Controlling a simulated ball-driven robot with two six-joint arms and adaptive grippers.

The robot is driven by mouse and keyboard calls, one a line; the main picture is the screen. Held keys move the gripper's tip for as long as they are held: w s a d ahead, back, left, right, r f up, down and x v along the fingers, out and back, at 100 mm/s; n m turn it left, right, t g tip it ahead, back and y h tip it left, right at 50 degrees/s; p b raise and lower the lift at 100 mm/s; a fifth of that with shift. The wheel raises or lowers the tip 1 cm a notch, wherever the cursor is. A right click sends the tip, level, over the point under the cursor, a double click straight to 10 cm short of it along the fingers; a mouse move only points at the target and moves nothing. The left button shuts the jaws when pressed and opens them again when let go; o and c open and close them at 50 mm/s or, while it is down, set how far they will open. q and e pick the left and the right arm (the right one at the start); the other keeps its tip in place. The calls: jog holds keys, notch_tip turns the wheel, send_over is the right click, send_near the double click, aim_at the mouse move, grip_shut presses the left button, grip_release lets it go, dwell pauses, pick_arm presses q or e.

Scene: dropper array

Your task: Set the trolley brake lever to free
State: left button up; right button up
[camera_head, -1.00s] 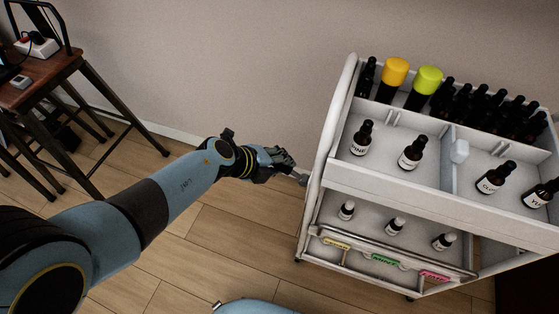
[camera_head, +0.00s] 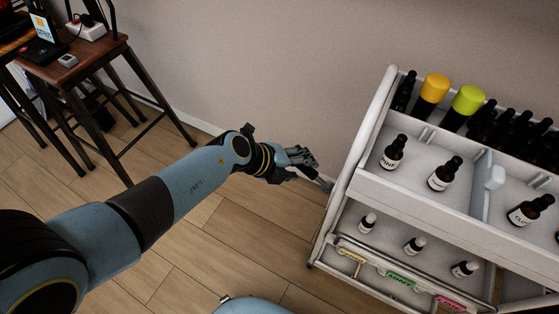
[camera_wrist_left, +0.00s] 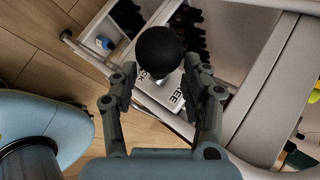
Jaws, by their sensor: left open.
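The white trolley (camera_head: 376,191) stands on the right in the head view. My left gripper (camera_head: 310,166) reaches to its left end, beside the curved handle rail (camera_head: 368,130). In the left wrist view, the brake lever's round black knob (camera_wrist_left: 160,46) shows between the open fingers of my left gripper (camera_wrist_left: 160,82). I cannot tell whether either finger touches it. Behind the knob is a white plate (camera_wrist_left: 170,92) with dark lettering, partly hidden; "EE" can be read on its right. The lever's shaft is mostly hidden. My right gripper is out of view.
Dark dropper bottles (camera_head: 441,175) stand on the trolley's shelves, with a yellow-capped one (camera_head: 433,88) and a green-capped one (camera_head: 467,101) at the back. A wooden table (camera_head: 85,62) stands at the upper left. The floor (camera_head: 240,225) between is clear.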

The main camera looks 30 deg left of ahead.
pick_arm(q)
jog(key=v, duration=0.9)
jog(key=s+a+f+n+y, duration=0.2)
jog(key=s+a+f+n, duration=0.2)
jog(key=s+f+n, duration=0.45)
jog(key=s+a+f+n+y, duration=0.1)
jog(key=s+a+f+n, duration=0.2)
jog(key=s+f+n, duration=0.6)
jog(key=s+a+f+n+g+y, duration=0.1)
jog(key=s+a+f+n+g, duration=0.1)
jog(key=s, duration=0.8)
jog(key=s+a+f+n+g+y, duration=0.2)
jog(key=s+a+f+n+g, duration=0.1)
jog(key=s+f, duration=0.4)
jog(key=s+n+g, duration=0.1)
jog(key=s+n, duration=0.1)
jog(key=s, duration=0.1)
jog(key=shift+s+n+g, duration=0.2)
jog(key=shift+n+g, duration=0.15)
jog(key=shift+g, duration=0.05)
jog(key=shift+w, duration=0.1)
